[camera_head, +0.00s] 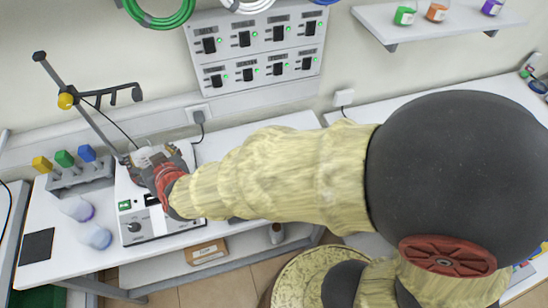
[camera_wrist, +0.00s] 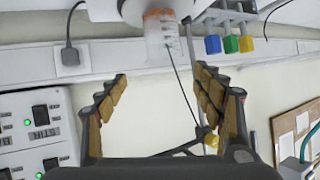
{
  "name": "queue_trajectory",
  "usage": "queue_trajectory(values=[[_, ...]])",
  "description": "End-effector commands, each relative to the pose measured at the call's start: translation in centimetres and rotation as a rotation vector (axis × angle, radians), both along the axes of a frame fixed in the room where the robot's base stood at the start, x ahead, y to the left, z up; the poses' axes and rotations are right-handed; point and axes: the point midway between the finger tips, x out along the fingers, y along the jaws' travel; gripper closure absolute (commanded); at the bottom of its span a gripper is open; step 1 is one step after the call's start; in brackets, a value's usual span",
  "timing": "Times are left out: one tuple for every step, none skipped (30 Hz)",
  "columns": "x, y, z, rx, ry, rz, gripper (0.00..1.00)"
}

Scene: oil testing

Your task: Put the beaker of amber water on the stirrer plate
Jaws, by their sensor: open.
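My gripper (camera_head: 153,158) is open over the stirrer (camera_head: 150,224), a white box with a knob at the table's left. The wrist view looks upside down. There the beaker (camera_wrist: 163,38) shows at the top edge, clear with marked walls and amber liquid at its base. It appears to stand upright on the white stirrer plate (camera_wrist: 133,8). The fingers (camera_wrist: 160,88) are spread and empty, apart from the beaker, which lies beyond and below their tips. In the head view my gripper mostly covers the plate and the beaker.
A stand rod (camera_head: 95,122) with a yellow clamp rises behind the stirrer. A rack (camera_head: 82,178) with yellow, green and blue caps stands to its left. Two flasks (camera_head: 78,208) (camera_head: 95,236) and a black mat (camera_head: 37,246) lie left of the stirrer. A switch panel (camera_head: 255,50) hangs behind.

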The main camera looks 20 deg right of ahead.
Motion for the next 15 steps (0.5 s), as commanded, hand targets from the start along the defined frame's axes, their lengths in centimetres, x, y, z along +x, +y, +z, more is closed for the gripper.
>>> queue_trajectory(values=[[0.3, -2.0, 2.3, 0.027, 0.025, 0.007, 0.32], [0.2, -2.9, 3.2, 0.036, 0.047, 0.019, 0.32], [-0.2, -4.4, 4.3, 0.043, 0.078, 0.032, 0.32], [-0.6, -5.5, 5.0, 0.043, 0.100, 0.040, 0.32], [-1.2, -6.8, 5.7, 0.042, 0.123, 0.045, 0.32], [-2.0, -8.6, 6.5, 0.036, 0.155, 0.049, 0.32], [-2.7, -10.0, 7.0, 0.027, 0.178, 0.050, 0.32], [-3.6, -11.5, 7.4, 0.018, 0.202, 0.046, 0.32], [-4.8, -13.6, 7.9, 0.002, 0.236, 0.037, 0.32], [-5.8, -15.2, 8.2, -0.013, 0.261, 0.028, 0.32], [-6.9, -16.8, 8.4, -0.030, 0.288, 0.015, 0.32], [-8.5, -19.0, 8.6, -0.052, 0.326, -0.009, 0.32], [-9.7, -20.6, 8.7, -0.070, 0.353, -0.027, 0.32], [-11.0, -22.2, 8.8, -0.087, 0.379, -0.050, 0.32], [-12.6, -24.2, 8.8, -0.110, 0.414, -0.081, 0.32]])
